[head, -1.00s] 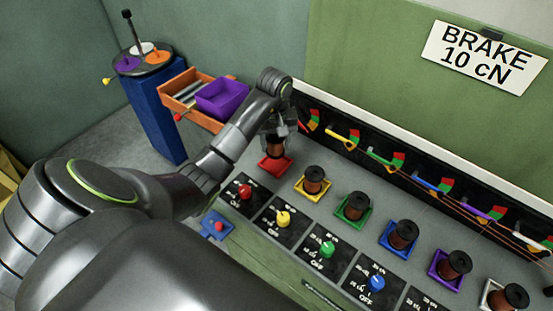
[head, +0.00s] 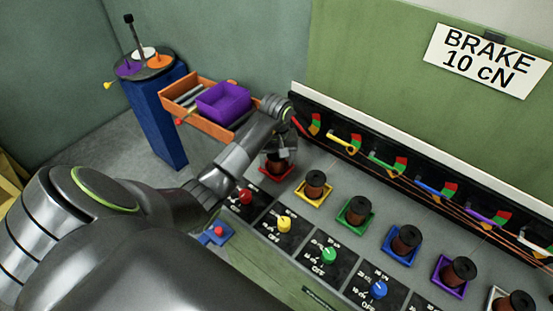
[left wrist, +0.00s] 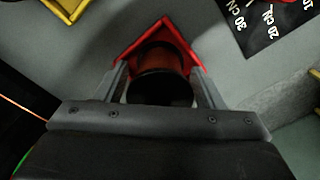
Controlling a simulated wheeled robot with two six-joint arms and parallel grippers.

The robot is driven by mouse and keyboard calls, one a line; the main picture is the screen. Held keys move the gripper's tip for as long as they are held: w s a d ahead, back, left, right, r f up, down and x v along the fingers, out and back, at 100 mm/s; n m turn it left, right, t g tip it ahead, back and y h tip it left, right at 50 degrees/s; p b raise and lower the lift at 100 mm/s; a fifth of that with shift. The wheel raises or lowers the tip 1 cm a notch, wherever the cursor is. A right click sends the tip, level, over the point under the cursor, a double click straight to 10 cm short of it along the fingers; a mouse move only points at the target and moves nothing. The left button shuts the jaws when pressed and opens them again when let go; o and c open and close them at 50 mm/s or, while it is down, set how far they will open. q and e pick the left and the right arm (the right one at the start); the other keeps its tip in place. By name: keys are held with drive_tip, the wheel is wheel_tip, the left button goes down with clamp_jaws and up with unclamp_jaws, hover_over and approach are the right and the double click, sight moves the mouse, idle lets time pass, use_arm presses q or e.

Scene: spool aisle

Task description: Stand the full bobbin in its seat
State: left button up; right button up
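A brown-wound bobbin (head: 277,163) with dark flanges stands upright at the red seat (head: 265,171), at the left end of the row. My left gripper (head: 283,153) reaches down over it from above, one finger on each side, and looks shut on it. In the left wrist view the bobbin's dark top (left wrist: 162,88) fills the space between the fingers, with the red seat (left wrist: 183,42) just beyond. Its lower end is at or inside the seat; whether it rests fully on the bottom is hidden. My right gripper is not in view.
More bobbins stand in yellow (head: 314,186), green, blue and other seats to the right. Coloured knobs (head: 284,224) line the front; tension arms and gauges (head: 395,168) line the back. An orange bin (head: 190,106) with a purple tray (head: 222,101) is at left, beside a blue pedestal (head: 157,122).

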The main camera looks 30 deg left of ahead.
use_arm(q)
drive_tip(key=shift+o, duration=0.6)
drive_tip(key=shift+r, duration=0.45)
wheel_tip(320, 180, up, 4)
drive_tip(key=shift+f, duration=0.15)
wheel_tip(320, 180, up, 6)
drive_tip(key=p, duration=0.5)
drive_tip(key=shift+f, duration=0.15)
drive_tip(key=shift+r+p, duration=1)
drive_tip(key=shift+p, duration=0.15)
